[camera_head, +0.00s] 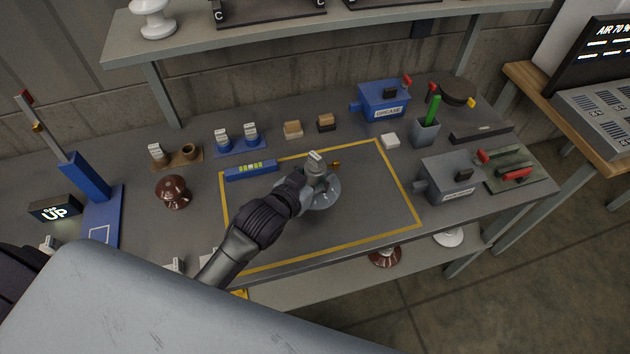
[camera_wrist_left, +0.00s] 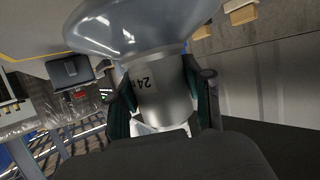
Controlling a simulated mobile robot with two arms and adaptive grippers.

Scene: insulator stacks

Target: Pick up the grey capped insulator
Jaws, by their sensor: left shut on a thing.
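The grey capped insulator (camera_head: 325,196) is inside the yellow outline on the bench, a glossy grey disc with a metal cap on top. In the left wrist view its metal cap (camera_wrist_left: 163,92), marked "24", sits between my fingers, with the grey disc (camera_wrist_left: 130,25) above it in the picture. My left gripper (camera_head: 306,180) reaches in from the front left and is shut on the cap; in the wrist view the fingers (camera_wrist_left: 163,100) touch both its sides. I cannot tell whether the disc touches the bench. My right gripper is not in view.
A brown insulator (camera_head: 172,192) stands left of the outline. A blue level (camera_head: 251,170) lies at the outline's back left corner. A blue grease box (camera_head: 383,99) and a grey box (camera_head: 449,176) stand to the right. A shelf (camera_head: 330,28) overhangs the back. The outline's right part is clear.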

